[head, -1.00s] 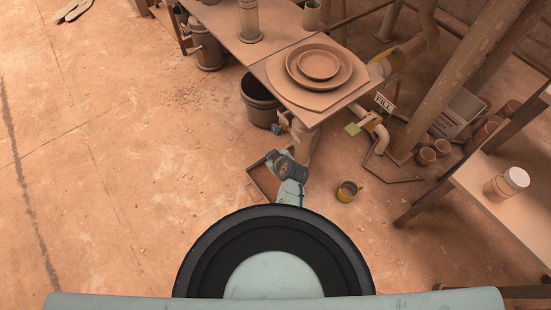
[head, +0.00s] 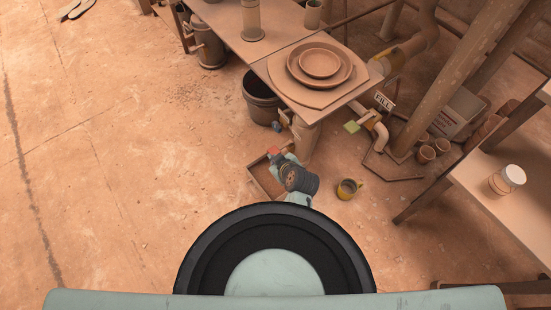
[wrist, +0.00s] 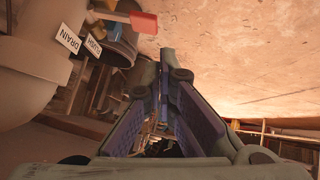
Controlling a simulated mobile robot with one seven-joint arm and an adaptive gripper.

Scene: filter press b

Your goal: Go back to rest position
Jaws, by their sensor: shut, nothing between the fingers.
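My gripper (wrist: 165,62) shows in the wrist view with its two fingers together at the tips and nothing between them. In the head view my wrist and forearm hide the fingers, just in front of the stand under the round plates. A red handle (wrist: 143,21) shows beyond the fingertips in the wrist view, apart from them. A DRAIN label (wrist: 68,38) and a second label beside it are at the upper left.
A table carries stacked round plates (head: 319,63). A dark bucket (head: 262,99) stands below its left side. A yellow mug (head: 348,188) and a shallow tray (head: 262,182) are on the floor by my arm. A jar (head: 506,180) stands on the right-hand table.

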